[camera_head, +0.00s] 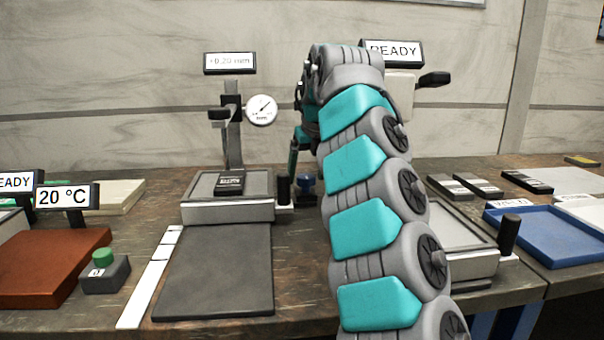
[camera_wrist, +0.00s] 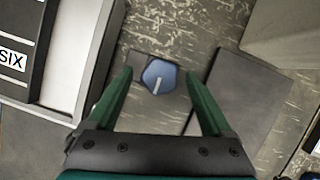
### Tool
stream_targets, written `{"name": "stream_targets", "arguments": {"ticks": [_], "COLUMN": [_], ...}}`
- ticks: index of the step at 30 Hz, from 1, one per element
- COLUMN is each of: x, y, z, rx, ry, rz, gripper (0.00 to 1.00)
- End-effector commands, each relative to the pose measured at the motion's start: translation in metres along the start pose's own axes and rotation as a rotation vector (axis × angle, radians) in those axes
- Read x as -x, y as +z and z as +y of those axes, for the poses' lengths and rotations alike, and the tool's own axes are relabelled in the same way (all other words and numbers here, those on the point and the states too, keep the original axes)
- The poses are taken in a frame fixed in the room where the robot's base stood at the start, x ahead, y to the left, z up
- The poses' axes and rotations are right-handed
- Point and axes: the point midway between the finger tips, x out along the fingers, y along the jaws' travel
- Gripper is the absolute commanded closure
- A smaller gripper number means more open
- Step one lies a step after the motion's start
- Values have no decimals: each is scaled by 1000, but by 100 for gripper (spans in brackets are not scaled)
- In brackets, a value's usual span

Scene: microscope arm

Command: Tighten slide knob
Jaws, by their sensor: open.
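The slide knob (camera_wrist: 159,77) is a small blue faceted knob with a pale line on its top. In the wrist view it lies between the fingertips of my gripper (camera_wrist: 157,74), with a small gap in the picture on each side. My gripper is open, its green fingers spread around the knob's outline. I cannot tell how far above the knob the fingertips are.
A grey stage (camera_head: 262,212) carrying a dark block (camera_head: 230,183) stands left of the knob, with a dial gauge (camera_head: 261,109) above. A black post (camera_head: 283,190) rises beside the knob. A blue tray (camera_head: 552,237) is at right. A dark mat (camera_head: 215,280) lies in front.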

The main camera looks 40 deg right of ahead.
Motion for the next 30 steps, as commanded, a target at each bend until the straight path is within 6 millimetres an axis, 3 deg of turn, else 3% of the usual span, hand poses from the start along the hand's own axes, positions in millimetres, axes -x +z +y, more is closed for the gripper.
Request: {"name": "stream_targets", "arguments": {"ticks": [5, 27, 30], "x": [0, 0, 0], "y": [0, 0, 0], "z": [0, 0, 0], "rx": [0, 1, 0], "ry": [0, 0, 0], "rz": [0, -1, 0], "gripper": [15, 97, 100]}}
